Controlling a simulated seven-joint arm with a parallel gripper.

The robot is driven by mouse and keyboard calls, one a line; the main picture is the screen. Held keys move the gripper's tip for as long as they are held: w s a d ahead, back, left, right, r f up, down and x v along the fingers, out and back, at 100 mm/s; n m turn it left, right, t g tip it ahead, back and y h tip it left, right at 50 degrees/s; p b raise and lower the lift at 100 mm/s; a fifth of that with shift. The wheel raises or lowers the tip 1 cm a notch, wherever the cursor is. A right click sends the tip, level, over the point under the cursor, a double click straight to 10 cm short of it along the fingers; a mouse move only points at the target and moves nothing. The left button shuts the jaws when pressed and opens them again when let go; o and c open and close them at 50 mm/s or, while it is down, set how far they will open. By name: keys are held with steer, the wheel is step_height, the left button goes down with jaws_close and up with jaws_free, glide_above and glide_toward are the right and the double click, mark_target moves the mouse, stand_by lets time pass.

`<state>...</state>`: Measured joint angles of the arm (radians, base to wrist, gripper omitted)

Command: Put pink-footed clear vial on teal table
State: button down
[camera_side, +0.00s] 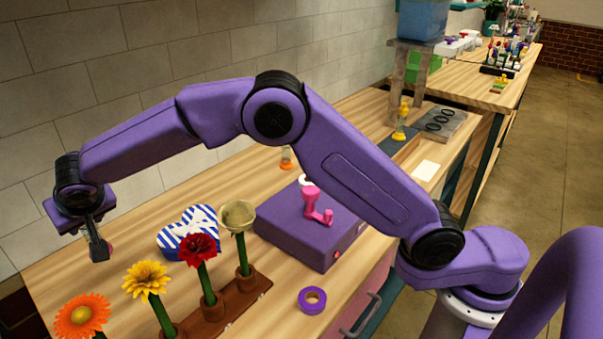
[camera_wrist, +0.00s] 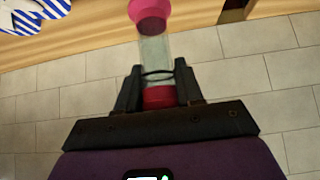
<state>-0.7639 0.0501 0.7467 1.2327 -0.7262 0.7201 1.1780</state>
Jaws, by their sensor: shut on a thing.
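My gripper (camera_side: 98,248) is at the far left, above the wooden bench near the wall. It is shut on a clear vial with pink ends. In the wrist view the vial's clear tube (camera_wrist: 154,50) sits between the fingers (camera_wrist: 158,82), with a flared pink end at the top and a red-pink end low between the jaws. In the side view the vial is mostly hidden by the fingers. I cannot pick out a teal table with certainty; a small teal surface (camera_side: 466,5) shows at the top edge, far back.
A flower rack (camera_side: 240,303) and striped heart box (camera_side: 176,240) stand near the gripper. A purple box (camera_side: 290,230) bears a pink object (camera_side: 318,205). An orange-ended vial (camera_side: 287,158) and yellow-ended vial (camera_side: 400,120) stand farther back. A purple tape roll (camera_side: 312,300) lies in front.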

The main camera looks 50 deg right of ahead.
steer(key=shift+s+a, duration=0.2)
steer(key=shift+a, duration=0.25)
steer(key=shift+f, duration=5)
steer(key=shift+f, duration=0.1)
steer(key=c, duration=0.7)
jaws_free()
steer(key=shift+f, duration=0.1)
steer(key=shift+r, duration=0.2)
steer(key=shift+v, duration=3.75)
steer(key=shift+d, duration=0.1)
